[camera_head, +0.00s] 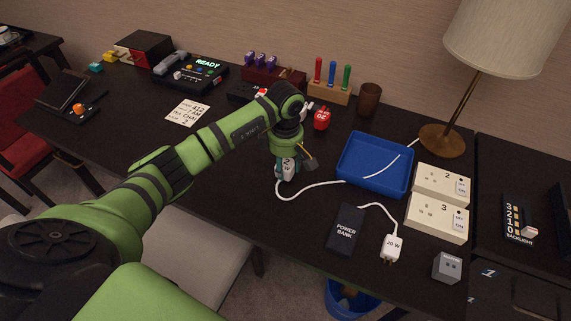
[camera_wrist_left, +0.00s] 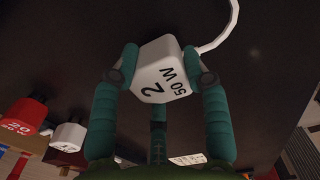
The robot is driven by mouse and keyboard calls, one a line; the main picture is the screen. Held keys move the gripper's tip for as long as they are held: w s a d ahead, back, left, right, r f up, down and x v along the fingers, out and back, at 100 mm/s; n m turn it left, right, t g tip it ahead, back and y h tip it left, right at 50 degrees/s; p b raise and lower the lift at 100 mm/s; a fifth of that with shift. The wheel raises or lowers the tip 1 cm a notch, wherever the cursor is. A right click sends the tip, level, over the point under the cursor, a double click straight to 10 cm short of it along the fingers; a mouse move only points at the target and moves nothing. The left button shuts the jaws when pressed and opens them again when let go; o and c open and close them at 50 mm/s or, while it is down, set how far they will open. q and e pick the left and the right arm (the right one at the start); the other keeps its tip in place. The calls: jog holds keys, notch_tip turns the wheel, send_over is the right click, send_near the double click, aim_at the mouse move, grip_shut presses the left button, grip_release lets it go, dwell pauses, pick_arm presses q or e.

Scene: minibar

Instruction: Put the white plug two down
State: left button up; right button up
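The white plug (camera_head: 289,172) marked 2 is between the fingers of my left gripper (camera_head: 287,166), over the dark desk. In the left wrist view the plug (camera_wrist_left: 162,75) shows "2" and "50 W", with my left fingertips (camera_wrist_left: 164,68) pressed on both its sides. Its white cord (camera_head: 310,185) loops away to the right toward the blue tray. I cannot tell whether the plug touches the desk. My right gripper is not in view.
A blue tray (camera_head: 349,173) lies right of the plug. Beyond are white boxes marked 2 (camera_head: 428,184) and 3 (camera_head: 424,218) and a lamp (camera_head: 441,139). A power bank (camera_head: 346,229) lies in front. A red plug (camera_head: 322,118) stands behind.

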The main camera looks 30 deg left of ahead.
aim_at(286, 164)
pick_arm(q)
jog(key=o, duration=0.4)
jog(key=shift+r, duration=0.3)
notch_tip(286, 164, up, 12)
jog(key=b, duration=0.1)
jog(key=shift+f+b, duration=0.15)
jog(key=shift+b, duration=0.25)
jog(key=shift+f, duration=0.1)
